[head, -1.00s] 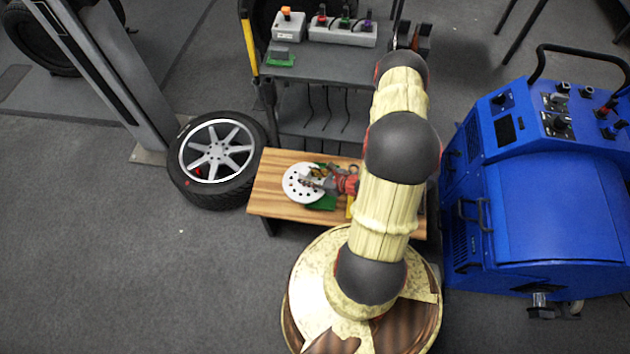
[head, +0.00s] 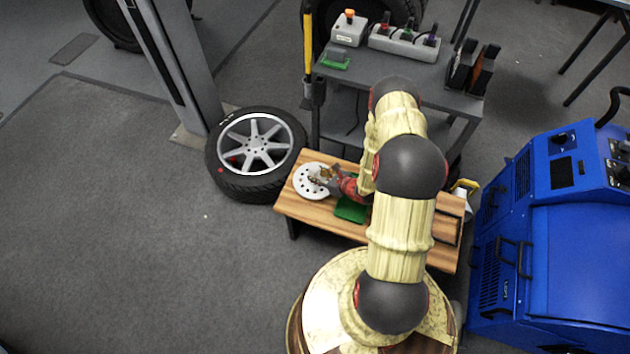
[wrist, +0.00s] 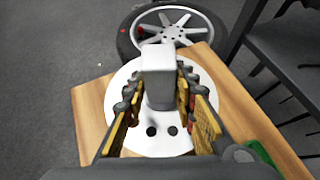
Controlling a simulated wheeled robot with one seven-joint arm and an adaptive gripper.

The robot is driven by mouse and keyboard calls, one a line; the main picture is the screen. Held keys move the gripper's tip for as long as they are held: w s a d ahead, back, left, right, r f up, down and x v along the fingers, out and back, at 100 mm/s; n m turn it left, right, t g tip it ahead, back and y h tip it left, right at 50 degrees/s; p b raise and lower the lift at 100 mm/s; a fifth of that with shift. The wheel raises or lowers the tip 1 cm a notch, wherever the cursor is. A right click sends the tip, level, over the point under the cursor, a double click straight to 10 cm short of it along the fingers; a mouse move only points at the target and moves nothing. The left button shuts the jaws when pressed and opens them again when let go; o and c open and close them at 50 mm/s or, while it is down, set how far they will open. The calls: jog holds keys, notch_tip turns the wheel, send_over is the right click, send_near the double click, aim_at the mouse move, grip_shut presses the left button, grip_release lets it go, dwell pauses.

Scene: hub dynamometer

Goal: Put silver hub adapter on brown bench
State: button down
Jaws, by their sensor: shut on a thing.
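The silver hub adapter is a pale round disc with holes (head: 311,182) and a raised block (wrist: 158,75) at its middle. It is over the left end of the brown bench (head: 318,212), which has a striped wooden top; the bench also shows in the wrist view (wrist: 92,110). My gripper (head: 326,178) reaches in from the right. In the wrist view its two fingers (wrist: 160,98) are on either side of the block, shut on it. I cannot tell whether the disc touches the bench top.
A green pad (head: 351,209) lies on the bench right of the disc. A wheel with tyre (head: 256,152) is on the floor beyond the bench's left end. A grey cart (head: 400,82) stands behind, and a blue machine (head: 545,230) at right. The floor at left is clear.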

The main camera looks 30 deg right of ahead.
jog(key=shift+w+f, duration=0.2)
jog(key=shift+w, duration=0.15)
jog(key=f, duration=0.1)
jog(key=f+b, duration=0.2)
jog(key=shift+w+f, duration=0.25)
jog(key=shift+f, duration=0.1)
jog(key=shift+r, duration=0.1)
jog(key=c, duration=1.5)
grip_release()
jog(key=shift+s+a, duration=0.1)
jog(key=shift+o, duration=0.2)
